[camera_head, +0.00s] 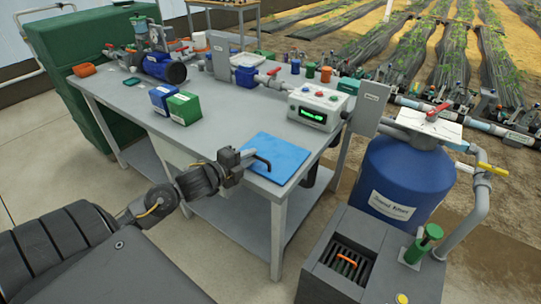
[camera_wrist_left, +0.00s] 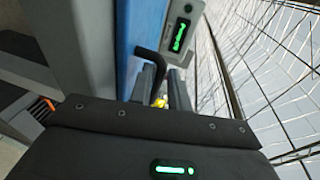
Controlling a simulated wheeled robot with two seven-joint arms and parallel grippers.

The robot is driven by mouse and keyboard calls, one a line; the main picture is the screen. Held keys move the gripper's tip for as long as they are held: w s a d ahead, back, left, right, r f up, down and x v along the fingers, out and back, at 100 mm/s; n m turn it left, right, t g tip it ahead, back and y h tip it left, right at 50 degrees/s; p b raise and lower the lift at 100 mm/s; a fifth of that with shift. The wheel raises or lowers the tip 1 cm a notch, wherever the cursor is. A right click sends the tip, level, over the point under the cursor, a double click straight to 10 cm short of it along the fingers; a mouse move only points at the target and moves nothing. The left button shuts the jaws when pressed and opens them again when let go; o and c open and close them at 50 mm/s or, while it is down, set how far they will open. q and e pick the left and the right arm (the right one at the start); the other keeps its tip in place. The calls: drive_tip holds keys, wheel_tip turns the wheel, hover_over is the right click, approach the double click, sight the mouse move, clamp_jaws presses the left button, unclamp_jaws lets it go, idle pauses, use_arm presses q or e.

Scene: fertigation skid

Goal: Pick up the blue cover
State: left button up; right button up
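The blue cover (camera_head: 280,155) is a flat blue panel lying at the front right corner of the grey table. It has a black bent handle (camera_head: 263,162) on its left part. My left gripper (camera_head: 246,158) is at this handle, low over the cover's left edge. In the left wrist view the blue cover (camera_wrist_left: 142,28) is a blue band, and the black handle (camera_wrist_left: 150,64) reaches down between the fingers of my left gripper (camera_wrist_left: 162,88). A gap shows between the fingers; contact with the handle cannot be told. My right gripper is not in view.
The grey table (camera_head: 225,125) also carries a control box (camera_head: 318,108) with a green display, green and blue boxes (camera_head: 183,107), and pumps behind. A blue tank (camera_head: 405,180) and a dark grated cabinet (camera_head: 345,262) stand to the right. The table's middle is clear.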

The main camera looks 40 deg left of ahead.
use_arm(q)
drive_tip(key=shift+x, duration=1)
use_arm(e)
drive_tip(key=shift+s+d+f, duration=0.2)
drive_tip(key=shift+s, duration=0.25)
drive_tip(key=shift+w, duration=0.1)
use_arm(q)
clamp_jaws()
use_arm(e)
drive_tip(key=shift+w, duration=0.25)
